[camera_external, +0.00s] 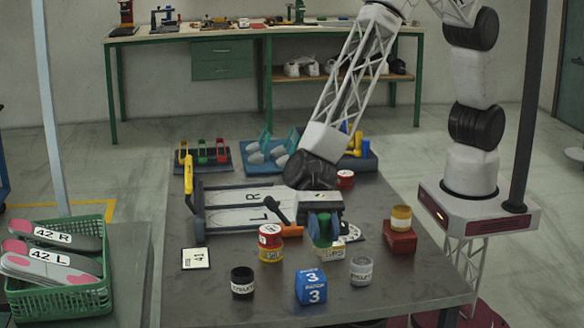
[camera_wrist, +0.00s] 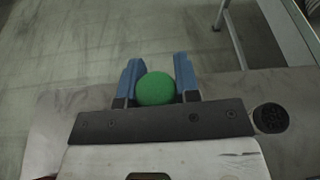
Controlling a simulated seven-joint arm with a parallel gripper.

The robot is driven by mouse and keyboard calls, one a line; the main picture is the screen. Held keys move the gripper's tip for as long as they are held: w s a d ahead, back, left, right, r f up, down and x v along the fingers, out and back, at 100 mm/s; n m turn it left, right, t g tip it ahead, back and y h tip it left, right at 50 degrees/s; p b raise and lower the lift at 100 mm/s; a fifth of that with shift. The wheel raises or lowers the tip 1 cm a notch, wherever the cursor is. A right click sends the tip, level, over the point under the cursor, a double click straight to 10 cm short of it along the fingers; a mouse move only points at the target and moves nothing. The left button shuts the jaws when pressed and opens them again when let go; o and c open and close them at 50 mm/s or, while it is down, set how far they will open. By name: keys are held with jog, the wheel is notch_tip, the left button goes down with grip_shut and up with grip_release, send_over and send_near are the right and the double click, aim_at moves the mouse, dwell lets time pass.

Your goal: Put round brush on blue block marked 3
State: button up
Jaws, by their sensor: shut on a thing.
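My gripper (camera_external: 311,222) is over the middle of the table and points down. Its blue fingers are shut on a green, round-topped thing, seen from above in the wrist view (camera_wrist: 155,89). This looks like the round brush (camera_external: 322,236), though the fingers hide much of it and I cannot tell whether its lower end touches anything. The blue block marked 3 (camera_external: 311,288) stands near the table's front edge, in front of and below my gripper. Its top looks bare. The block does not show in the wrist view.
A black jar (camera_external: 242,282) and a grey jar (camera_external: 361,271) flank the block. A red-and-yellow stack (camera_external: 270,244) stands left of my gripper. A red block (camera_external: 399,240) bears a yellow-and-white jar (camera_external: 401,218) at right. A card marked 41 (camera_external: 196,258) lies at left.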

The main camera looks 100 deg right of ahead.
jog(key=shift+w+a+f, duration=0.15)
jog(key=shift+w+a, duration=1.1)
jog(key=shift+w, duration=0.15)
jog(key=shift+f, duration=1.75)
jog(key=shift+f, duration=0.1)
jog(key=o, duration=0.9)
jog(key=shift+d, duration=0.1)
jog(key=v, duration=1.2)
